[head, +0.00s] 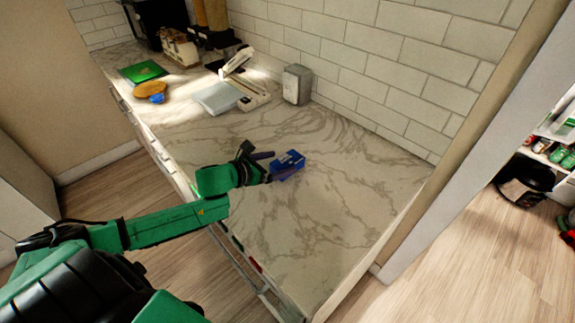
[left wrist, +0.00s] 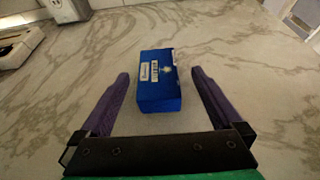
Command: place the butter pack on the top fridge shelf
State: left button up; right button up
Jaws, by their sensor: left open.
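A blue box-shaped pack (head: 288,163), which I take as the butter pack, lies on the marble counter. It also shows in the left wrist view (left wrist: 158,82), with a white label and barcode on top. My left gripper (head: 268,166) is open, and it also shows in the left wrist view (left wrist: 158,90). Its two purple fingers stand on either side of the pack's near end, with a gap on each side. My right gripper is not in view. No fridge or fridge shelf can be made out for sure.
The marble counter (head: 330,210) is clear around the pack. A grey box (head: 297,84) stands against the tiled wall. A green board (head: 142,71) and an orange round item (head: 150,88) lie farther left. A doorway at the right shows stocked shelves (head: 556,150).

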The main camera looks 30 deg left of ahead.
aim_at(288, 160)
pick_arm(q)
jog(key=p+x, duration=0.1)
jog(key=x, duration=0.3)
jog(key=shift+w+a+f, duration=0.1)
jog(key=shift+w, duration=0.2)
jog(key=shift+w+f, duration=0.1)
jog(key=shift+f, duration=0.1)
grip_shut()
jog(key=shift+r, duration=0.1)
